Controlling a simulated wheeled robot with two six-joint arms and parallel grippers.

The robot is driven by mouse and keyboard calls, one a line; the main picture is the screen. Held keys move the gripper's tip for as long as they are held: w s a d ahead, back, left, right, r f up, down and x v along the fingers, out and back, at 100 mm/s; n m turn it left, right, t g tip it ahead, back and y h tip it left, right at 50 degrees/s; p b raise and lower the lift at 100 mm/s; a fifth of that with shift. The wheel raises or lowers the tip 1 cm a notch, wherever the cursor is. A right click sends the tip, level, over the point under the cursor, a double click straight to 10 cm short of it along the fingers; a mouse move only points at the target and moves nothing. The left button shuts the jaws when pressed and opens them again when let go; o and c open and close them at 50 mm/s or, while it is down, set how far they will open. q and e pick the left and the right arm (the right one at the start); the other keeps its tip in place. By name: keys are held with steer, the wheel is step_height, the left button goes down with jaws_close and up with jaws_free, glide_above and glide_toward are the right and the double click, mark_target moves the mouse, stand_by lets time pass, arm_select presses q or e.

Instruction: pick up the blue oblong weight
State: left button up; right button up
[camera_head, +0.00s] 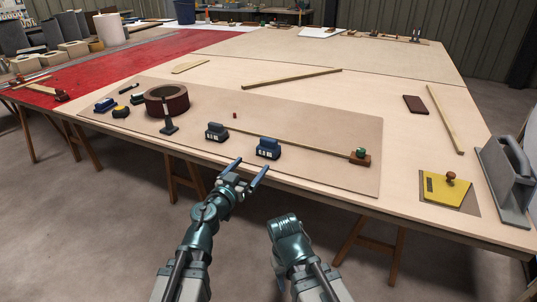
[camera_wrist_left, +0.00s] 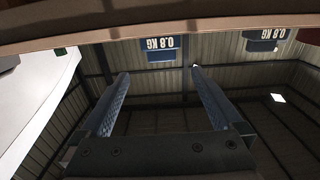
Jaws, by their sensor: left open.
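Two dark blue oblong weights stand on the brown mat near the table's front edge: one (camera_head: 268,150) nearer my left gripper, one (camera_head: 216,133) farther left. My left gripper (camera_head: 253,165) is open and empty, just in front of the nearer weight at the table edge. In the left wrist view the picture is upside down; the nearer weight (camera_wrist_left: 161,55), with an 0.8 KG label, shows between and beyond the open fingers (camera_wrist_left: 158,75). The other weight (camera_wrist_left: 262,46) shows to the right. My right arm is folded low; its fingers are not seen.
The mat's front right is bare.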

mark_target(267, 144)
arm_select(q)
steer(key=x, duration=0.8)
steer(key=shift+w+d, duration=0.1)
steer(key=shift+w, duration=0.2)
steer(key=shift+r+x, duration=0.15)
steer(key=shift+x, duration=1.2)
steer(key=shift+r+x, duration=0.1)
steer(key=shift+x, duration=1.25)
steer(key=shift+s+p, duration=0.1)
steer(key=shift+p, duration=0.2)
jaws_close()
